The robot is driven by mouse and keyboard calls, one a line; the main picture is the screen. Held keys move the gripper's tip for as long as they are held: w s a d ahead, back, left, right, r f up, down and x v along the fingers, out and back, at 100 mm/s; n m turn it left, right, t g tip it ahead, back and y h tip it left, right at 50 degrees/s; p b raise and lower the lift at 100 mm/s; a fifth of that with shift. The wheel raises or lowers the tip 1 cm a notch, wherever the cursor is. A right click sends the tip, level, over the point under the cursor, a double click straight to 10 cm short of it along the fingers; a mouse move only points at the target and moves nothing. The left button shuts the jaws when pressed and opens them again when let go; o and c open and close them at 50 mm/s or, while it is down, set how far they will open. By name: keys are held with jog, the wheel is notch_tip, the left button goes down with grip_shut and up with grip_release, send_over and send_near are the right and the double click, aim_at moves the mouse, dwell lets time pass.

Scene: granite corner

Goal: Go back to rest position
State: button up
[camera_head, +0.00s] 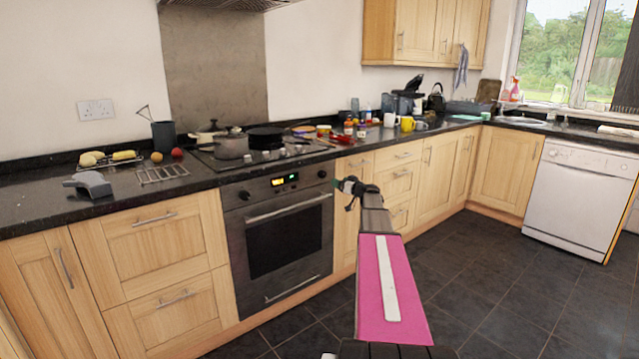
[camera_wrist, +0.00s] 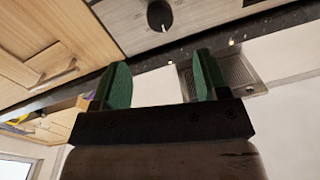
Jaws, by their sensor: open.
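My gripper (camera_wrist: 158,78) shows in the wrist view with its two green fingers apart and nothing between them. In the head view my gripper (camera_head: 347,186) is small, at the far end of my pink and grey arm, which reaches forward. There it appears in front of the cabinet fronts just right of the oven, below the counter edge. Its fingers are hard to make out at that size. The wrist view is tilted and shows an oven knob (camera_wrist: 160,15) and cabinet fronts beyond the fingers.
A built-in oven (camera_head: 282,240) stands left of my arm. The dark counter (camera_head: 40,205) carries pans, a grey tool (camera_head: 89,184), a wire rack (camera_head: 162,173), mugs and several small items. A white dishwasher (camera_head: 580,195) is at the right. The dark tiled floor (camera_head: 490,290) is clear.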

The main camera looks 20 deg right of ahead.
jog(key=s+a+f+g, duration=0.3)
jog(key=s+a+f, duration=0.25)
jog(key=a, duration=0.35)
jog(key=s+a+f+g, duration=0.4)
jog(key=s+a+f, duration=0.1)
jog(key=s+a, duration=0.25)
jog(key=s+a+f+g, duration=0.3)
jog(key=s+a+f, duration=0.2)
jog(key=a, duration=0.5)
jog(key=s+a+f+m+g+h, duration=0.1)
jog(key=s+a+f+g+h, duration=0.1)
jog(key=s, duration=0.6)
jog(key=s+a+f+g+h, duration=0.2)
jog(key=s+f+h, duration=0.1)
jog(key=s, duration=0.6)
jog(key=s+a+f+m+g+h, duration=0.1)
jog(key=s+a+f+g+h, duration=0.1)
jog(key=s, duration=0.6)
jog(key=shift+s+a+f+m+g, duration=0.2)
jog(key=shift+a+f+m+g, duration=0.1)
jog(key=shift+a, duration=0.15)
